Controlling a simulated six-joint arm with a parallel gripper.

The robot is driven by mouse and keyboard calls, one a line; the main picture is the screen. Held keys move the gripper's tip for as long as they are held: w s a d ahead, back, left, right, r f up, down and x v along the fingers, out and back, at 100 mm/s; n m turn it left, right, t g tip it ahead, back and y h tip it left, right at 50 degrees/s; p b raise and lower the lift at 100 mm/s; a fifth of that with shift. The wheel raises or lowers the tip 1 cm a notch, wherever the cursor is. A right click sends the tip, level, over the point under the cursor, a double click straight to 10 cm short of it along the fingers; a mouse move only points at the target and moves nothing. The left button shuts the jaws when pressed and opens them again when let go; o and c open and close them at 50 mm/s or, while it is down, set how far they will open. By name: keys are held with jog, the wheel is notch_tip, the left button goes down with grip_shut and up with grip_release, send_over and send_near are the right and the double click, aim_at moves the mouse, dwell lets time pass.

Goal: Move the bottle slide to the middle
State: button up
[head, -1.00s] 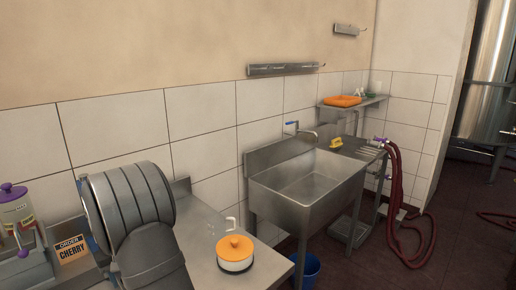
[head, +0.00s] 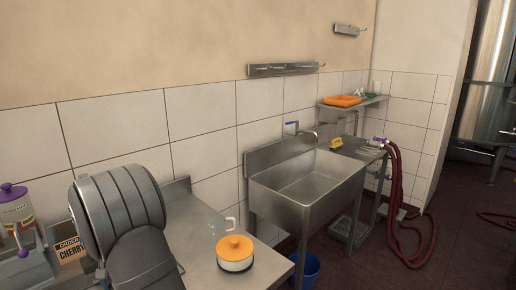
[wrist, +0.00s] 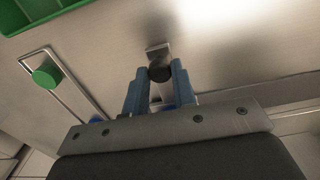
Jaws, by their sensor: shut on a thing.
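In the wrist view my gripper (wrist: 160,78) has its two blue fingers shut around a dark round knob (wrist: 159,72). A small metal block (wrist: 157,50) shows just beyond the knob, on a steel surface. The knob appears to be the handle of the bottle slide; most of the slide is hidden behind the fingers and gripper body. In the head view the gripper is hidden behind my arm. A purple-capped container (head: 14,205) with a label stands at the left edge. An order card (head: 70,250) reading CHERRY is partly covered by my arm.
In the wrist view a green knob (wrist: 46,75) sits in a pale-framed slot left of the fingers, and a green tray (wrist: 40,12) is above it. In the head view an orange-lidded pot (head: 235,254) stands on the steel counter, left of the sink (head: 310,190).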

jog(key=shift+s+a, duration=2.5)
jog(key=o, duration=0.9)
notch_tip(320, 180, up, 18)
jog(key=shift+f, duration=0.25)
